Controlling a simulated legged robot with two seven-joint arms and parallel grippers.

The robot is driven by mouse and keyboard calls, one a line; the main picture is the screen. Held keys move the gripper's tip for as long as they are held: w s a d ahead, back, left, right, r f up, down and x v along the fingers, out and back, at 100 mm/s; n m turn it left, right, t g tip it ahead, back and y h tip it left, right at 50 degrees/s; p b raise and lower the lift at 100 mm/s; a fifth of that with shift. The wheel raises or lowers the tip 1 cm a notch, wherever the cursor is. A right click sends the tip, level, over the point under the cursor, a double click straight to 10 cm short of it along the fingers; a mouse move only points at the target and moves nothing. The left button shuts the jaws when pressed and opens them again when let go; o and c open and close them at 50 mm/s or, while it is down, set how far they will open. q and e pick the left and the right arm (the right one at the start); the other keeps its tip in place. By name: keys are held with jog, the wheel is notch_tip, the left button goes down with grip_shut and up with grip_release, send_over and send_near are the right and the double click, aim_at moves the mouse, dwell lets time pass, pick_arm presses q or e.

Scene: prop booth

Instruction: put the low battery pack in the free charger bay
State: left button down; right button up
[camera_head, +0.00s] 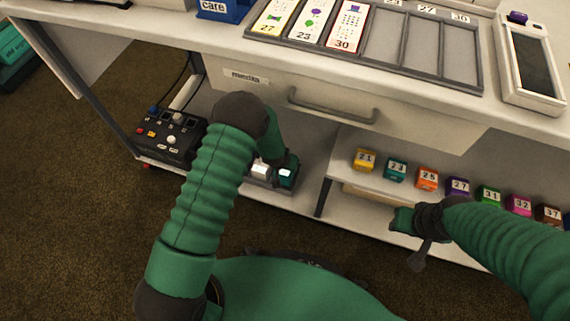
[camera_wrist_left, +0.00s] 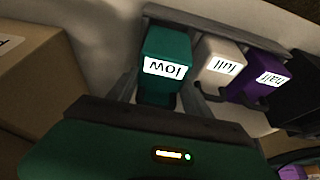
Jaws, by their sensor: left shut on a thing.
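In the left wrist view a teal battery pack (camera_wrist_left: 168,46) with a white label reading "low", upside down, sits between the fingers of my left gripper (camera_wrist_left: 160,88), which is shut on it. Beside it are a white pack (camera_wrist_left: 222,52) marked "full" and a purple pack (camera_wrist_left: 252,84) marked "half". In the head view my left gripper (camera_head: 277,160) reaches under the counter, and the teal pack (camera_head: 287,173) shows at its end. I cannot tell whether the pack is lifted or which bay is free. My right gripper (camera_head: 405,221) is near the lower shelf; its jaws are unclear.
A black control box (camera_head: 170,136) stands left of my left arm. Several numbered small blocks (camera_head: 427,178) line the shelf at right. A drawer (camera_head: 300,88) with a handle hangs above. A brown box (camera_wrist_left: 35,70) is at left in the wrist view.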

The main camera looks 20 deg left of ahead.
pick_arm(q)
jog(key=shift+w+f+b, duration=0.1)
jog(key=shift+f+b, duration=1)
jog(key=shift+f, duration=0.65)
jog(key=c, duration=0.6)
grip_release()
jog(key=shift+o, duration=1.1)
jog(key=shift+f, duration=0.1)
jog(key=p+v, duration=0.9)
jog(key=v, duration=0.8)
